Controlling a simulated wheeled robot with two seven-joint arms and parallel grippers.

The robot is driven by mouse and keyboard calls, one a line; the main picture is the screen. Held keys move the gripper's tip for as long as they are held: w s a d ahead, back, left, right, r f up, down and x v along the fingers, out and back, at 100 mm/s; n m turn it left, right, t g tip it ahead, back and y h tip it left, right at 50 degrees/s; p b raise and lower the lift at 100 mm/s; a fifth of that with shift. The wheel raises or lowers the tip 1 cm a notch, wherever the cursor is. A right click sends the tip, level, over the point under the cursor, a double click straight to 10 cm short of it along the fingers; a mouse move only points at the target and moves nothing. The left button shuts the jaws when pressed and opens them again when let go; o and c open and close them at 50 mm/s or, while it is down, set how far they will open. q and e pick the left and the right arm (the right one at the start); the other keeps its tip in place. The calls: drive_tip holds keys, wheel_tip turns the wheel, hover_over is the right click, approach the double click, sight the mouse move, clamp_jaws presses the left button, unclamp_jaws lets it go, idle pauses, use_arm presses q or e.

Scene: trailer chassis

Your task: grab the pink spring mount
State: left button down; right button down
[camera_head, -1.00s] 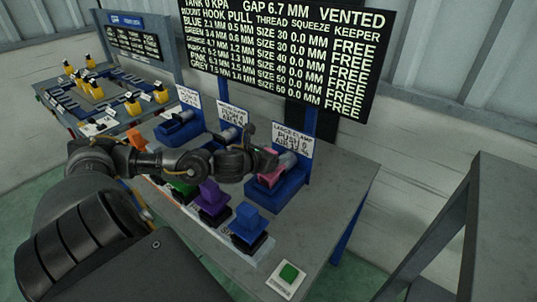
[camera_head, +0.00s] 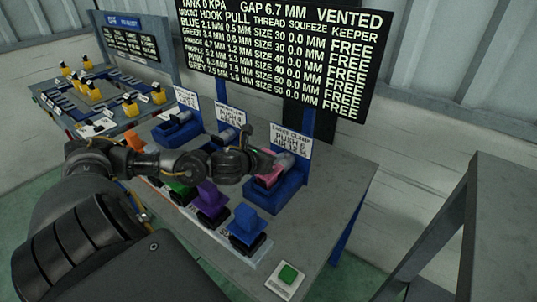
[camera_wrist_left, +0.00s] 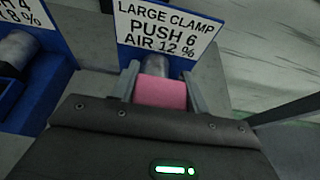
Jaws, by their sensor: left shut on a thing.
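The pink spring mount (camera_head: 269,177) sits at the large clamp (camera_head: 290,187), the blue fixture at the right end of the row. My left gripper (camera_head: 262,172) reaches over the bench from the left and is shut on the mount. In the left wrist view the pink mount (camera_wrist_left: 161,93) lies between the two grey fingers, in front of the clamp's grey cylinder (camera_wrist_left: 155,65). My arm and gripper hide part of the mount in the head view. My right gripper is not in view.
Purple (camera_head: 211,198) and blue (camera_head: 246,223) mounts stand on a strip along the bench front, with green and orange ones partly behind my arm. A green button (camera_head: 287,275) is at the front corner. Two other blue clamps stand left. A grey frame (camera_head: 470,220) is at right.

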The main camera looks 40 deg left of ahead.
use_arm(q)
drive_tip(key=shift+r+p, duration=0.4)
drive_tip(key=shift+r, duration=0.35)
wheel_tip(320, 180, up, 2)
drive_tip(key=shift+r+p, duration=0.25)
drive_tip(key=shift+p, duration=0.65)
drive_tip(key=s+a+r+p, duration=0.2)
drive_tip(key=s+r+p, duration=0.1)
drive_tip(key=s, duration=0.3)
drive_tip(key=s+a+r+p, duration=0.2)
drive_tip(key=s+r+p, duration=0.2)
drive_tip(key=s+r, duration=0.2)
drive_tip(key=shift+s+a, duration=0.35)
drive_tip(key=shift+s, duration=0.2)
